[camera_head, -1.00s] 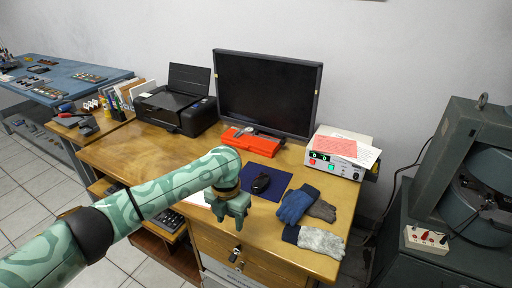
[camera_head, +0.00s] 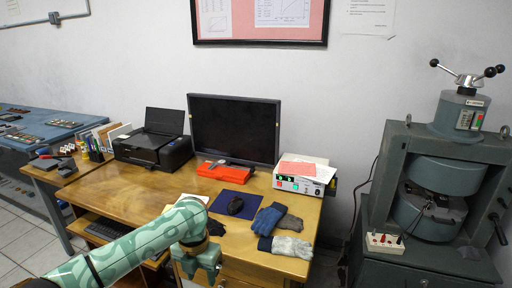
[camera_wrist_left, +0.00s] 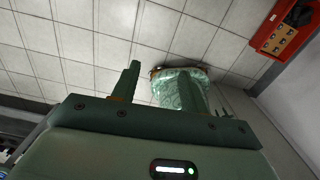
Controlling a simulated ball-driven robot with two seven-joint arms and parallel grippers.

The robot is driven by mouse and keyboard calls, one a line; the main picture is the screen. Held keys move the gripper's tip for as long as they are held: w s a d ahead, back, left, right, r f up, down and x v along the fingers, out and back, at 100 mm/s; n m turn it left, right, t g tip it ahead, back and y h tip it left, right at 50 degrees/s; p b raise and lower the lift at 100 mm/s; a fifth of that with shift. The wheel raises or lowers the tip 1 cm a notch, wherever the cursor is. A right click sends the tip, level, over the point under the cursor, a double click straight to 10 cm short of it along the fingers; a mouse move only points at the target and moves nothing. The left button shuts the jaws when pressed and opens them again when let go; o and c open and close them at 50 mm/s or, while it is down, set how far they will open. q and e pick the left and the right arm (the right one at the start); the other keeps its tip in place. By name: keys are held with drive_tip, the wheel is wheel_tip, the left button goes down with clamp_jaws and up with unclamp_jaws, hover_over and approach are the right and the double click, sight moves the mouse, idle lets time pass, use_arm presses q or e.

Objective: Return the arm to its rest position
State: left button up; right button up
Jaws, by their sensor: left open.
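My left arm comes in from the left in the head view, with its green patterned links. My left gripper (camera_head: 206,272) hangs at its end, in front of the wooden desk (camera_head: 120,196), near its front edge. In the left wrist view its two fingers (camera_wrist_left: 156,88) stand apart with nothing held between them. A pale green patterned part of my own body shows behind the fingers there, over a tiled floor. My right gripper is not in view.
The desk holds a printer (camera_head: 153,148), a monitor (camera_head: 234,128), a mouse (camera_head: 236,206) on a dark blue mat, gloves (camera_head: 270,217) and a white instrument box (camera_head: 299,184). A large green electromagnet (camera_head: 436,182) stands at the right.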

use_arm(q)
drive_tip(key=w+f+n+t+h, duration=0.25)
drive_tip(key=w+n+t, duration=0.35)
drive_tip(key=w+n, duration=0.95)
drive_tip(key=s+a+f+n+t+y, duration=0.1)
drive_tip(key=s+a+f+n, duration=0.3)
drive_tip(key=s+f+n, duration=0.65)
drive_tip(key=s+a+f+n+y, duration=0.1)
drive_tip(key=s+a+f+n, duration=0.5)
drive_tip(key=f, duration=0.7)
drive_tip(key=s+f+n+g, duration=0.1)
drive_tip(key=s+f, duration=0.4)
drive_tip(key=s, duration=0.4)
drive_tip(key=s+a+f+n+g, duration=0.1)
drive_tip(key=s+f, duration=0.4)
drive_tip(key=s, duration=0.4)
drive_tip(key=s+f+n+g, duration=0.1)
drive_tip(key=s+f, duration=0.3)
drive_tip(key=s, duration=0.5)
drive_tip(key=s+f+g, duration=0.3)
drive_tip(key=s+g, duration=0.1)
drive_tip(key=s, duration=2.4)
drive_tip(key=shift+a+y, duration=0.15)
drive_tip(key=shift+y, duration=0.2)
